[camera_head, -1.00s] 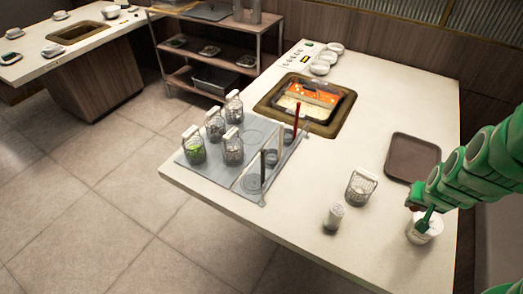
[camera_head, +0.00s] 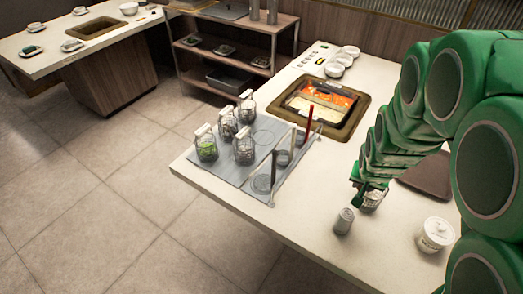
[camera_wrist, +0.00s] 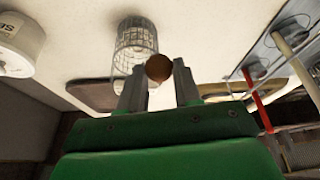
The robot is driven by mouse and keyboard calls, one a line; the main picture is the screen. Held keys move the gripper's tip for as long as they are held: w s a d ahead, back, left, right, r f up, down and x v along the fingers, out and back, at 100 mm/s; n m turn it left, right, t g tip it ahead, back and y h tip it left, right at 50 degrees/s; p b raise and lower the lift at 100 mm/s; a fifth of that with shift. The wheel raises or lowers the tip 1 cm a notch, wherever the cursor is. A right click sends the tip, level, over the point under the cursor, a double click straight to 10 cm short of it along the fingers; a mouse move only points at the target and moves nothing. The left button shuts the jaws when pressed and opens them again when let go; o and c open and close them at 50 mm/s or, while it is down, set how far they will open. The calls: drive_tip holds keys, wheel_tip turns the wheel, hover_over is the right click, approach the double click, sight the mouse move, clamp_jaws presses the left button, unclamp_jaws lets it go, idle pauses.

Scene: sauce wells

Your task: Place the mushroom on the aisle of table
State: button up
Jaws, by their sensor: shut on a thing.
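In the wrist view my gripper (camera_wrist: 158,85) is shut on a small round brown thing, which looks like the mushroom (camera_wrist: 158,68). It sits between the fingertips, above the table. In the wrist view the basket (camera_wrist: 135,42) lies behind the left finger. The pale table (camera_head: 295,232) is below.
A sunken pot (camera_head: 318,100) and brown tray (camera_head: 428,178) are farther back. Table between shaker and grey tray is clear.

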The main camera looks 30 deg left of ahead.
drive_tip(key=s+a+n, duration=0.1)
drive_tip(key=s+a, duration=1)
drive_tip(key=a, duration=0.5)
drive_tip(key=s+a+n, duration=0.1)
drive_tip(key=s+a, duration=1)
drive_tip(key=a, duration=0.4)
approach(223, 181)
drive_tip(key=shift+w+d+f+y, duration=0.4)
drive_tip(key=shift+w+d+f, duration=0.15)
drive_tip(key=shift+w, duration=0.15)
drive_tip(key=shift+w+a+f, duration=0.3)
drive_tip(key=shift+a+f, duration=0.2)
drive_tip(key=shift+f, duration=0.15)
drive_tip(key=shift+a+f, duration=0.1)
drive_tip(key=shift+f, duration=1.45)
drive_tip(key=shift+f, duration=0.1)
drive_tip(key=o, duration=1.1)
